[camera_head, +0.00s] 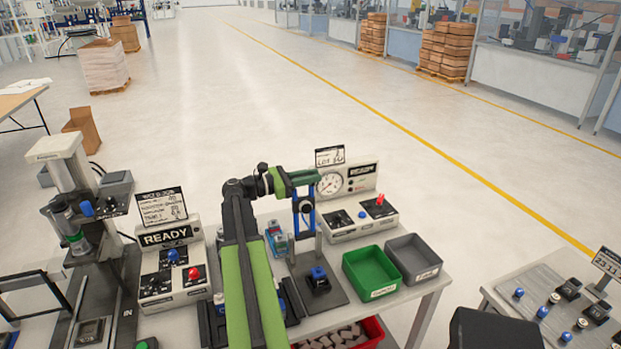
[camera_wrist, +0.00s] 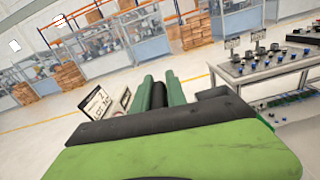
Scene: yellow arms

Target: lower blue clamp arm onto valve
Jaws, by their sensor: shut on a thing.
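The blue clamp arm (camera_head: 296,218) stands upright at the back of a dark fixture plate (camera_head: 337,291) on the table. A dark valve with a blue top (camera_head: 318,275) sits on that plate in front of the clamp, and the clamp arm is clear of it. My gripper (camera_head: 312,176) is at the top of the clamp arm. In the wrist view, my gripper's green fingers (camera_wrist: 163,90) are shut around a dark bar (camera_wrist: 158,96), which appears to be the clamp arm's handle. The valve is not in the wrist view.
A gauge box (camera_head: 358,214) with a dial and red button stands right behind the clamp. A green bin (camera_head: 370,270) and grey bin (camera_head: 413,259) are to the right. A READY control box (camera_head: 172,268) and a press (camera_head: 75,215) are to the left.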

